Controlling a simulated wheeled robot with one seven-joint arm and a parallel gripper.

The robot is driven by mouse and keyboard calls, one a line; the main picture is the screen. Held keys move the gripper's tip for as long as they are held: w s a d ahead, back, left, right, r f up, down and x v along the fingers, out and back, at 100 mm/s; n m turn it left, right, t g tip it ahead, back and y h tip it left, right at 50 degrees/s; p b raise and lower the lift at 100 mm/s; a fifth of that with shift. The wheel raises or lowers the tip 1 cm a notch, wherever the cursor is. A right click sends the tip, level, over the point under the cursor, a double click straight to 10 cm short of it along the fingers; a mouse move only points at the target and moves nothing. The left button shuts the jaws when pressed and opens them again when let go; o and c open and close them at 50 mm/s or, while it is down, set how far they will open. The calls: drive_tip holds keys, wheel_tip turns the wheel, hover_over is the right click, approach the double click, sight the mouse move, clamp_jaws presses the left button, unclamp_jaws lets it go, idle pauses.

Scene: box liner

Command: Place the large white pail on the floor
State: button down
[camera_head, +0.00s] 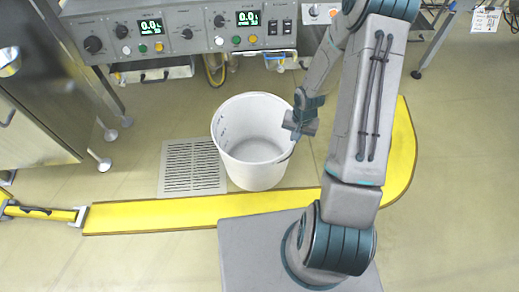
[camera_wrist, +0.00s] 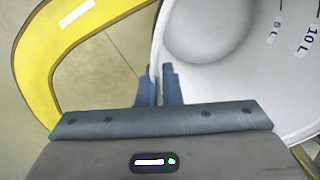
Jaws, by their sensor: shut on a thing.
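The large white pail (camera_head: 253,150) is upright and empty, seen from above in the head view, between the machine and the yellow floor strip. Whether its base touches the floor cannot be told. My gripper (camera_head: 293,135) is at the pail's right rim. In the wrist view the pail (camera_wrist: 225,40) fills the upper right, with volume marks including "10 L" on its inner wall. The fingers of my gripper (camera_wrist: 160,85) are closed on the pail's wall at the rim, one finger on each side.
A yellow-edged strip (camera_head: 170,213) runs along the floor and curves up at right. A floor drain grate (camera_head: 193,167) lies left of the pail. A machine with control panels (camera_head: 190,32) stands behind, and a steel cabinet (camera_head: 40,90) at left. Open floor (camera_head: 455,140) lies at right.

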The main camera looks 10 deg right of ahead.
drive_tip(key=w+a+f+b, duration=0.5)
drive_tip(key=a+f, duration=0.2)
drive_tip(key=f, duration=0.2)
drive_tip(key=shift+a+f, duration=0.3)
drive_tip(key=shift+a, duration=0.1)
drive_tip(key=shift+f+b, duration=0.2)
drive_tip(key=shift+b, duration=0.2)
drive_tip(key=c, duration=1.6)
unclamp_jaws()
